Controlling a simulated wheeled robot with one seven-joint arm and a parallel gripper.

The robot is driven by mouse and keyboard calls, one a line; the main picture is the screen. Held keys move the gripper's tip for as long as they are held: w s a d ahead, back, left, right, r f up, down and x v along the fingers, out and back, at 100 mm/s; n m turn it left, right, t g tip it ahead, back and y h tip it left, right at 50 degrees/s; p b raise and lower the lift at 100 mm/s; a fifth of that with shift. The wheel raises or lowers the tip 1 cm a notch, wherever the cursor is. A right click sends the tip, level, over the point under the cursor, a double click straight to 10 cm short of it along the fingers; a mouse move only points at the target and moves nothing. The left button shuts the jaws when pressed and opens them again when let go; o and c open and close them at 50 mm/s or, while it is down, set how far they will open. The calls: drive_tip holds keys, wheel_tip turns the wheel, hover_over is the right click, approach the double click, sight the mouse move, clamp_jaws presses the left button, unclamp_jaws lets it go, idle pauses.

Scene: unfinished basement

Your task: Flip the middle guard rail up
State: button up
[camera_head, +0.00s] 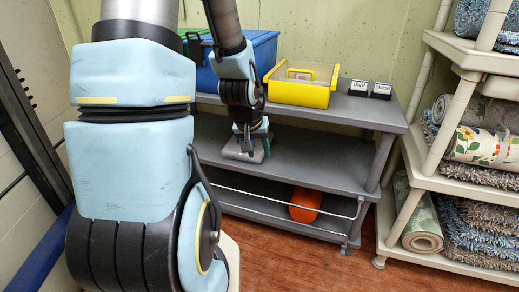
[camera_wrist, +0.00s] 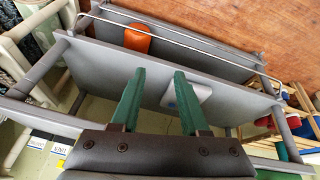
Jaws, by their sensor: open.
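The grey shelf unit has a top, a middle (camera_head: 310,150) and a bottom shelf. A thin metal guard rail (camera_head: 290,207) runs along the front at bottom-shelf height. It also shows across the top of the wrist view (camera_wrist: 190,42). I cannot tell which shelf it is fixed to; no separate rail stands up along the middle shelf's front edge. My gripper (camera_head: 254,152) is between the top and middle shelves. Its green fingers (camera_wrist: 159,72) are apart and empty over the middle shelf, away from the rail.
A small light-grey object (camera_wrist: 187,97) lies on the middle shelf near my right finger. An orange object (camera_head: 305,205) sits on the bottom shelf. A yellow bin (camera_head: 300,92) and blue bin (camera_head: 262,48) stand on top. A beige rack (camera_head: 425,165) stands close right.

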drive_tip(key=s+a+r+g+y+p, duration=0.1)
drive_tip(key=s+a+r+g+y, duration=0.15)
drive_tip(key=s+a+r, duration=0.6)
wheel_tip(320, 180, up, 11)
drive_tip(key=p, duration=1.2)
drive_tip(key=shift+s+a+n+h, duration=0.25)
drive_tip(key=shift+a+n+h, duration=0.1)
drive_tip(key=shift+n, duration=0.05)
